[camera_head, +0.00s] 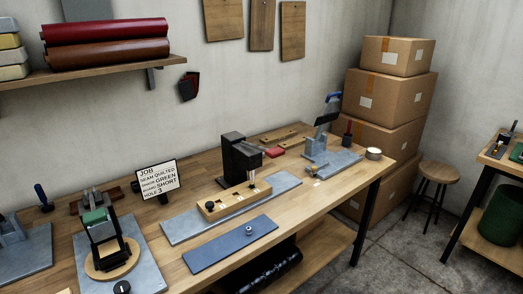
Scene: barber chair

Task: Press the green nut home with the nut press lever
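No green nut can be made out at this size. A press-like fixture (322,148) with a blue-handled lever (333,97) raised above it stands on a grey plate at the back right of the bench. A black upright machine (238,153) stands mid-bench, behind a wooden block (234,201) with several small dark fittings on it. A small metal piece (221,230) lies on a blue plate (231,246) in front. A job card (158,180) reads in part "green", "short" and "hole 3". Neither of my grippers is in view.
A red item (275,153) and a tape roll (374,153) lie on the bench. Stacked boxes (390,98) and a stool (440,173) stand right of it.

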